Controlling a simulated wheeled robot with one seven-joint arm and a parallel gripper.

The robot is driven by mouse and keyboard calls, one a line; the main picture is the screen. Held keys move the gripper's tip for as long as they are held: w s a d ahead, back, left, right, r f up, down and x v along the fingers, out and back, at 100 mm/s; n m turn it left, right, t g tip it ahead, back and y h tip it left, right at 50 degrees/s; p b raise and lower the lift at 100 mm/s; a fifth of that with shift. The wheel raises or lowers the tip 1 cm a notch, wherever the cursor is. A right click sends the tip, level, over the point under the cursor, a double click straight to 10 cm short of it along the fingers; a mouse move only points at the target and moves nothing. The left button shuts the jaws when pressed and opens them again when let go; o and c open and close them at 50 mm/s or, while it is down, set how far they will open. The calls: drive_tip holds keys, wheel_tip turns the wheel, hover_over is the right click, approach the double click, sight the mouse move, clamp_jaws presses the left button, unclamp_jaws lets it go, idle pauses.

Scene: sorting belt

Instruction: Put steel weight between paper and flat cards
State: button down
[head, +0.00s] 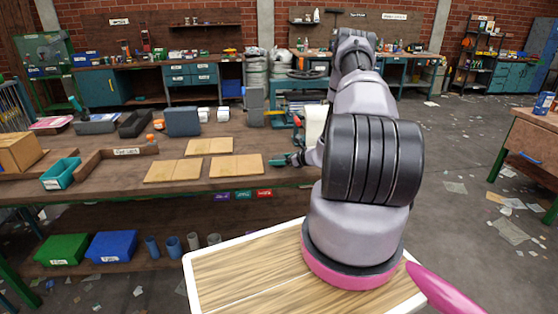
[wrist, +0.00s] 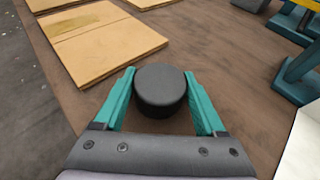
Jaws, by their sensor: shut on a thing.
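A short dark grey cylinder, the steel weight (wrist: 160,88), stands between the two teal fingers of my gripper (wrist: 160,96) in the wrist view. The fingers are closed on its sides, over the brown bench top. In the head view my gripper (head: 286,159) is low at the bench's right part, right of the tan flat boards; the weight is hard to make out there. A brown wooden tray (head: 112,157) with a white label, too small to read surely, stands at the left. I cannot tell for sure which things are the paper and the flat cards.
Tan boards (head: 173,171), (head: 236,166) and (head: 209,146) lie on the bench (head: 125,185). A teal bin (head: 61,174) and a cardboard box (head: 18,152) are at the left. Grey-blue box (head: 183,121) and dark trays (head: 97,123) line the back. Bare bench top lies around the boards.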

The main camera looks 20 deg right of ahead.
unclamp_jaws()
